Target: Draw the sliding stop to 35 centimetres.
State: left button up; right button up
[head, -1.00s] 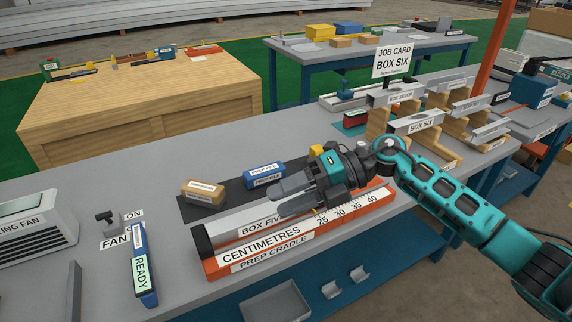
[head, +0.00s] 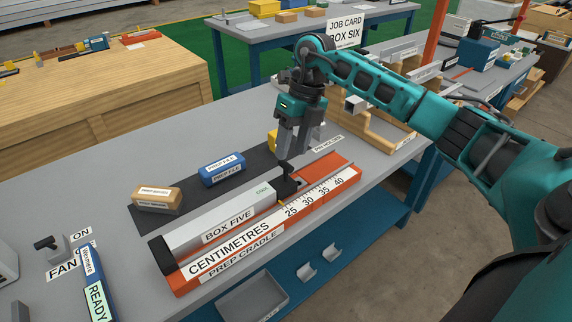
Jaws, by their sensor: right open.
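The orange prep cradle (head: 185,288) lies along the front of the grey bench with a white centimetre scale (head: 262,238) marked 25, 30, 35 and 40. The sliding stop (head: 288,187) is a black block with an upright black handle, and sits close to the 25 mark. A grey box-five piece (head: 222,217) lies in the cradle, its right end at or near the stop. My right gripper (head: 293,154) points down with its fingers apart, just above or beside the handle. I cannot tell if it touches. My left gripper is out of view.
Blue (head: 222,171) and tan (head: 157,198) prep-file blocks sit on a dark mat behind the cradle. A yellow object (head: 272,141) is partly hidden behind my right gripper. A blue READY device (head: 95,287) is at front left. Orange cradle bed right of the stop is clear.

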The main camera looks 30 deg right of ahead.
aim_at(287, 165)
jog(key=shift+x, duration=2.75)
jog(key=shift+c, duration=0.5)
grip_shut()
